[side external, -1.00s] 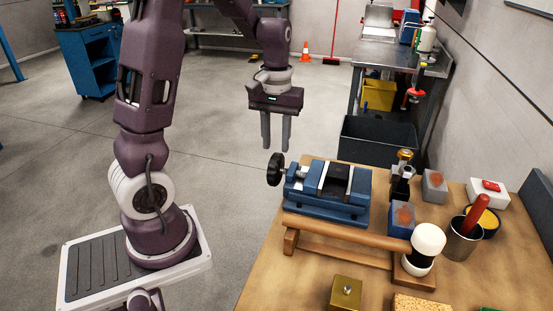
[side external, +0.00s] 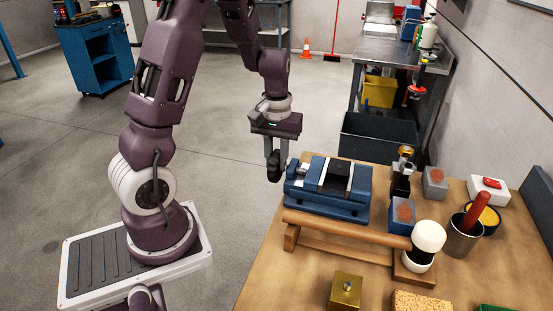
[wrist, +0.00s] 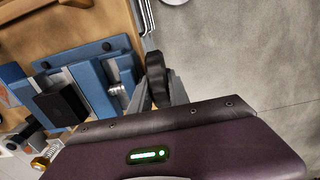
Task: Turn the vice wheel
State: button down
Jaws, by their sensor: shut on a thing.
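The blue vice (side external: 326,190) sits on the wooden bench, with its black wheel (side external: 274,166) at its left end, past the bench edge. My gripper (side external: 277,155) is down at the wheel, its fingers pointing downward and shut on it. In the wrist view the dark wheel (wrist: 156,74) stands between the two grey fingers of my gripper (wrist: 159,95), beside the blue vice body (wrist: 92,85). The fingers partly hide the wheel in both views.
A mallet with a white and black head (side external: 426,245) lies in front of the vice. A brass block (side external: 346,292), a blue block (side external: 401,218) and a metal cup with a red handle (side external: 463,237) stand on the bench (side external: 290,285). Open floor lies left of the wheel.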

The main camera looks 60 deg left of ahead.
jog(key=shift+w+a+g+h, duration=0.25)
jog(key=shift+g+h, duration=0.65)
jog(key=shift+w+a+f+g+h, duration=0.1)
jog(key=shift+g+h, duration=0.5)
jog(key=shift+w+a+f+g+h, duration=0.1)
jog(key=shift+g+h, duration=0.5)
jog(key=c, duration=1.5)
grip_release()
jog(key=v, duration=0.7)
